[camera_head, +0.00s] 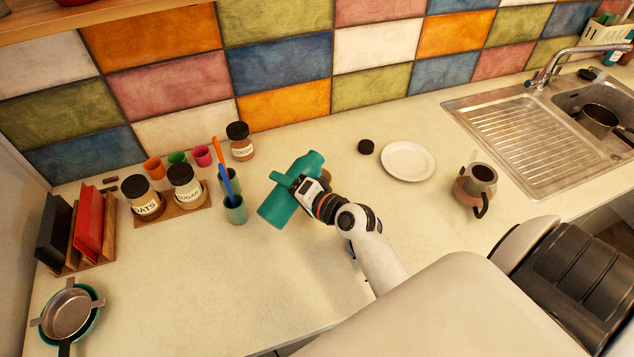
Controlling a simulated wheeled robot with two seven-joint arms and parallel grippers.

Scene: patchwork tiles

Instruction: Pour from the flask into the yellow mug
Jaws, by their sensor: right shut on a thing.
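The teal flask (278,207) is in my right gripper (300,186), which is shut on it above the counter. The flask is tilted well over, lying slantwise from upper right to lower left. The gripper covers part of its middle. A small yellowish-tan rim (326,174) shows just behind the gripper at the flask's right; it may be the yellow mug, but most of it is hidden. I cannot tell whether the flask touches it or whether anything flows. My left gripper is not in view.
Left of the flask stand teal cups (236,212) with utensils and a cocoa jar (241,148). A black lid (366,146), a white plate (408,162) and a brown-grey jug (475,187) are to the right, before the sink (520,140). The front-left counter is mostly clear.

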